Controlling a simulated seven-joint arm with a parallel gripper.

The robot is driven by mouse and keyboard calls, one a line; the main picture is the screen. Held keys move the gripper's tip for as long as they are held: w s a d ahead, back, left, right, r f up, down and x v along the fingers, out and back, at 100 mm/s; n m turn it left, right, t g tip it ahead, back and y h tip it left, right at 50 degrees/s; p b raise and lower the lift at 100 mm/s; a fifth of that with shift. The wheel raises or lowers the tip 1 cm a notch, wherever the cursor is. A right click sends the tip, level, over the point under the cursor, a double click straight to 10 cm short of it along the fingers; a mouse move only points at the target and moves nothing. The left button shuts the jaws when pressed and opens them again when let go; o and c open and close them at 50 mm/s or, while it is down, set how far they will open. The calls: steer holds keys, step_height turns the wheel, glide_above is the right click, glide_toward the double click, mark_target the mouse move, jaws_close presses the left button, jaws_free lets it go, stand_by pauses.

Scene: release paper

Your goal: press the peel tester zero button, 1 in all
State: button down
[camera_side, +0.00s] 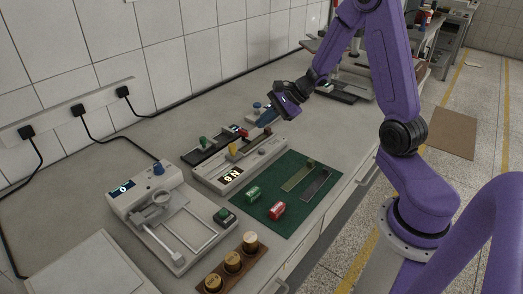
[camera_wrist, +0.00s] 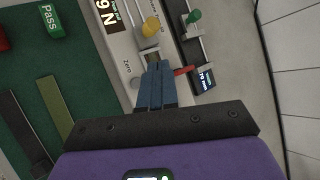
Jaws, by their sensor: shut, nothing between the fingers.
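The peel tester (camera_side: 213,178) is a long light-grey unit with a lit display and a yellow knob (camera_side: 232,149). In the wrist view its display (camera_wrist: 107,14), the yellow knob (camera_wrist: 151,26) and a printed "Zero" label (camera_wrist: 127,68) show. A small dark round spot (camera_wrist: 135,83) lies beside the label; I cannot tell if it is the zero button. My gripper (camera_side: 266,119), with blue fingers, is shut and empty above the tester's far end. In the wrist view the fingers (camera_wrist: 157,66) cover part of the tester to the right of the label.
A dark gauge with a green knob (camera_wrist: 193,17), red pointer and small display (camera_wrist: 206,78) stands beside the tester. A green mat (camera_side: 293,212) in front holds a green block (camera_side: 253,194), a red block (camera_side: 277,210) and two strips. A grey device (camera_side: 150,196) stands nearer left.

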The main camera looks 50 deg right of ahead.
steer(key=shift+f, duration=3.45)
steer(key=shift+f, duration=0.15)
steer(key=shift+f, duration=0.3)
steer(key=shift+f, duration=0.5)
steer(key=shift+r, duration=0.1)
stand_by(0.3)
steer(key=shift+r, duration=0.85)
steer(key=shift+r, duration=2.5)
